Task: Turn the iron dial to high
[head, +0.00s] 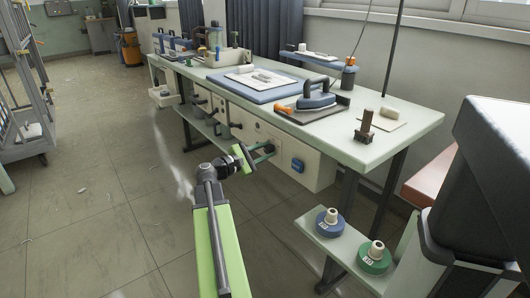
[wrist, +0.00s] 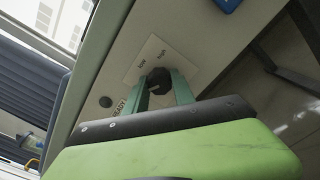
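The dial (wrist: 158,80) is a dark round knob on a pale plate (wrist: 150,50) marked "low" and "high" in the wrist view. In the head view it sits on the bench's front panel, mostly hidden by my fingers. My gripper (head: 266,152) reaches the panel. Its two green fingers (wrist: 161,88) stand on either side of the dial, which fills the gap between them, so it looks shut on the dial. The dial's pointer is too dark to read. The iron (head: 316,98), blue-grey with an orange front, rests on a dark pad on the bench top.
The bench (head: 385,142) carries an ironing board (head: 245,93) and a stamp-like tool (head: 366,126). A low shelf with blue (head: 328,222) and green (head: 374,257) spools stands at right.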

